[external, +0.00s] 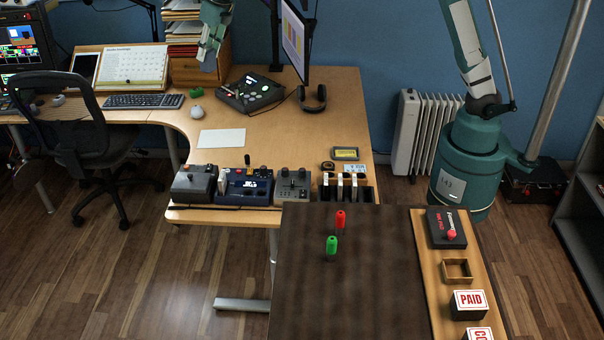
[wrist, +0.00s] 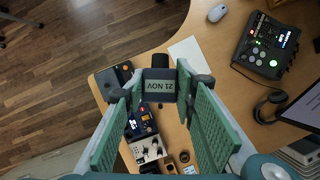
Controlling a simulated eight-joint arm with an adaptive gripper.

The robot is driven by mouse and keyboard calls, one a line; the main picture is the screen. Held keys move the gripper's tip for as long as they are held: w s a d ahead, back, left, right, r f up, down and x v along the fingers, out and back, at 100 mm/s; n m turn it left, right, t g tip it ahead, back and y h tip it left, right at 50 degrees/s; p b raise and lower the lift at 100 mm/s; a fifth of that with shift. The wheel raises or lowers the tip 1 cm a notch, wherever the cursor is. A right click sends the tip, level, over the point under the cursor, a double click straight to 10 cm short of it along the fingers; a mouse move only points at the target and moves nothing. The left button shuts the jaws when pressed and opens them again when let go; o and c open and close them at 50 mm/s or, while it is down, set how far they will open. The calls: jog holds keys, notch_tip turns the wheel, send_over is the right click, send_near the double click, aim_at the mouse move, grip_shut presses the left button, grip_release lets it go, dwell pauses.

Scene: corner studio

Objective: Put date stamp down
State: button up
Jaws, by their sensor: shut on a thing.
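The date stamp (wrist: 159,87) is a dark block with a grey face reading "21 NOV". In the wrist view it sits between the fingertips of my gripper (wrist: 161,82), which is shut on it. In the external view my gripper (external: 208,62) hangs at the top, above the back of the wooden desk (external: 335,110), left of the monitor. My gripper is apart from the desk. On the right, a wooden strip (external: 428,250) carries a small open wooden holder (external: 445,270), which looks empty.
A PAID stamp (external: 468,302) and another stamp (external: 478,334) stand in front of the holder; a black box (external: 446,228) is behind it. Red (external: 341,219) and green (external: 331,246) handled items stand on the dark tabletop (external: 370,290). Control boxes (external: 247,188) line the desk's front edge.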

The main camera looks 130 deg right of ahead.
notch_tip(320, 180, down, 31)
jog(key=shift+r, duration=0.1)
notch_tip(320, 180, down, 6)
jog(key=b, duration=0.1)
dwell(0.6)
jog(key=shift+f+b, duration=0.3)
jog(key=shift+f, duration=1.65)
jog(key=shift+f, duration=0.1)
jog(key=o, duration=0.5)
jog(key=shift+f, duration=0.1)
jog(key=o, duration=0.5)
jog(key=shift+c, duration=0.2)
